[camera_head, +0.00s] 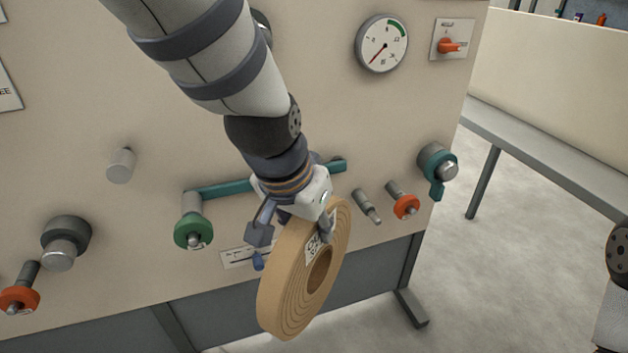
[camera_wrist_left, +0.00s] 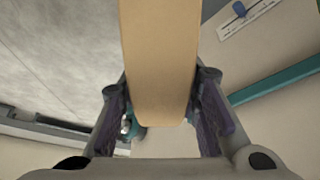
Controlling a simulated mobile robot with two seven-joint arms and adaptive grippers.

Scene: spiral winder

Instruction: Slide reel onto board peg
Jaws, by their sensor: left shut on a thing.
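A tan reel (camera_head: 284,273) with a round centre hole and a printed label hangs in front of the board (camera_head: 285,100). My left gripper (camera_head: 318,222) is shut on the upper rim of the reel. In the left wrist view the reel (camera_wrist_left: 160,60) stands between both fingers (camera_wrist_left: 160,110). Several pegs stick out of the board. A bare grey peg (camera_head: 366,206) is just right of the reel, apart from it. A pale peg (camera_head: 121,165) is at the left. Whether a peg stands behind the reel is hidden. My right gripper is not in view.
Green-capped (camera_head: 193,232) and orange-capped (camera_head: 406,206) pegs and a teal lever (camera_head: 437,185) stick out near the reel. A gauge (camera_head: 382,44) and an orange switch (camera_head: 450,46) are higher up. Bare floor (camera_head: 520,230) lies to the right, below a long table (camera_head: 540,150).

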